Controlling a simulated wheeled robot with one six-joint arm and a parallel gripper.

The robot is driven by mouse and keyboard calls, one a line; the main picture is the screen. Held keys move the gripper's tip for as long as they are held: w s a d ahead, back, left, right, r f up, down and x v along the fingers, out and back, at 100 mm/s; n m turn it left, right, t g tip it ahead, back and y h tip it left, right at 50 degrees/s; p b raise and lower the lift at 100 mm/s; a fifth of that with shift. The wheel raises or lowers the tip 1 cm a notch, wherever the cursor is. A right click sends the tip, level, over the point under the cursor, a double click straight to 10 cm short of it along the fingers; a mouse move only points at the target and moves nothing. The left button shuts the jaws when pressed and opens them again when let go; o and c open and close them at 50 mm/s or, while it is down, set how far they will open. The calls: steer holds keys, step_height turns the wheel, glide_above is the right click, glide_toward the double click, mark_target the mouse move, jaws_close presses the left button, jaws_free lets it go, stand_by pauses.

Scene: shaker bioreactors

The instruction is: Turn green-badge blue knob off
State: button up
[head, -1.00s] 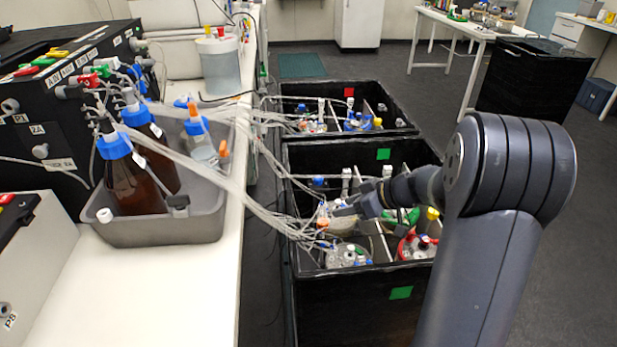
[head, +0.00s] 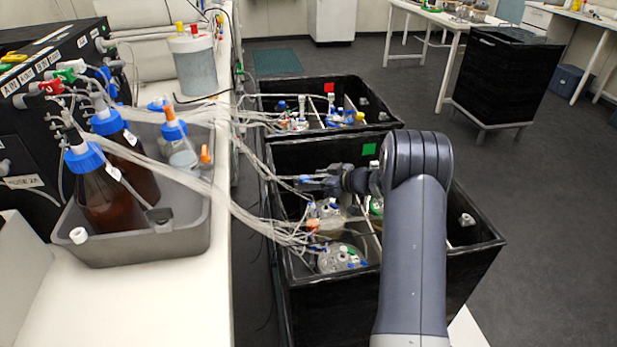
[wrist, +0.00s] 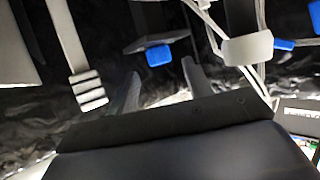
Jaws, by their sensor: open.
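The green badge (head: 369,149) is on the inner back wall of the near black box (head: 470,243). In the wrist view, a blue knob (wrist: 158,55) sits under a dark bracket, just beyond my two fingertips and between their lines. My gripper (wrist: 163,80) is open, with nothing between the fingers. In the head view my gripper (head: 312,184) reaches left over the near box, close to its back wall. It largely hides the blue knob there; contact cannot be told.
Pale tubes (head: 255,222) run from the bench bottles into the near box. A glass vessel (head: 340,258) stands at its front left. Another blue part (wrist: 284,44) and a white block (wrist: 248,48) lie right of the fingers. A second box with a red badge (head: 329,88) stands behind.

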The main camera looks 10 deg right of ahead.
mark_target(308, 179)
steer(key=shift+x, duration=1.7)
steer(key=c, duration=1)
steer(key=shift+f, duration=0.1)
